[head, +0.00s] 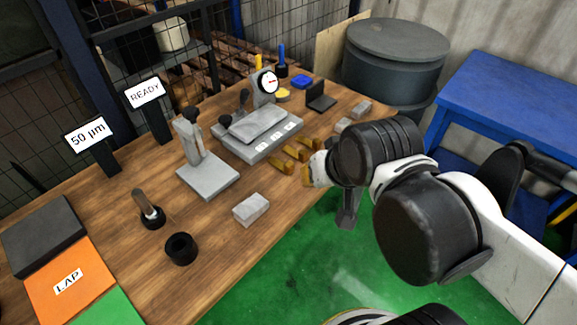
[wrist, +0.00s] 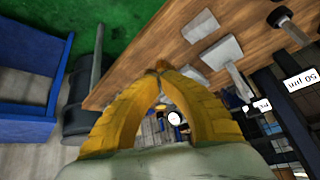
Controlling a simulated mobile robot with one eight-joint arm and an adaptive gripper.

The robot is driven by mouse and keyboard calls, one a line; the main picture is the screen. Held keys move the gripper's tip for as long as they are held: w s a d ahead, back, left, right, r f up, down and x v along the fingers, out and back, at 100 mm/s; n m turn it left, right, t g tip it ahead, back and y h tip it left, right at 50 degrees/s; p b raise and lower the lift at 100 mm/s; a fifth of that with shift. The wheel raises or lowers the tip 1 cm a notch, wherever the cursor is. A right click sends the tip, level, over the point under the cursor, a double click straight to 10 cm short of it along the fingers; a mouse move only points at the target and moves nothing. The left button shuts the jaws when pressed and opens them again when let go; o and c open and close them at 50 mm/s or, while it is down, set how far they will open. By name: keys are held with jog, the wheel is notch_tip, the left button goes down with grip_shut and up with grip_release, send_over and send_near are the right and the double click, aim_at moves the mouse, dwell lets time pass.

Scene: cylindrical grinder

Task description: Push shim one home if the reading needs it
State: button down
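A white sign (head: 86,134) reads "50 µm"; it shows upside down in the wrist view (wrist: 300,80). Another sign (head: 145,92) reads "READY". A round dial (head: 269,82) stands behind a grey machine base (head: 270,143) with small white labels on its front, too small to read. Three brass wedge shims lie before it: a near one (head: 283,166), a middle one (head: 296,153) and a far one (head: 311,144). I cannot tell which is shim one. My gripper (wrist: 160,68) has yellow fingers with tips together and nothing visible between them. In the head view it is beside the near shim, partly hidden.
A grey stand (head: 207,175), a grey block (head: 251,208), a black ring (head: 181,248) and a handled tool (head: 149,208) occupy the left of the wooden table. More grey blocks (head: 352,116) lie at the right edge. A blue table (head: 497,95) and dark drum (head: 393,60) stand beyond.

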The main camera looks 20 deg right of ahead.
aim_at(294, 177)
jog(key=w+d+f+m+g+p, duration=0.2)
jog(key=w+f+m, duration=0.3)
jog(key=m, duration=0.9)
jog(key=w+d+f+m+g+y+p, duration=0.1)
jog(key=w+d+f+m+p, duration=0.3)
jog(key=w+m, duration=0.4)
jog(key=m+g, duration=0.1)
jog(key=m, duration=0.5)
jog(key=shift+d+f+m, duration=0.15)
jog(key=shift+f+m, duration=0.15)
jog(key=shift+f, duration=0.05)
jog(key=shift+w+f, duration=0.1)
jog(key=b+x, duration=0.4)
jog(key=x, duration=0.6)
jog(key=shift+a+f, duration=0.2)
jog(key=shift+w+a+r+b, duration=0.2)
jog(key=shift+w+a+b, duration=0.4)
jog(key=shift+w, duration=0.4)
jog(key=shift+w+a+r, duration=0.1)
jog(key=shift+w+a, duration=0.25)
jog(key=shift+w, duration=0.25)
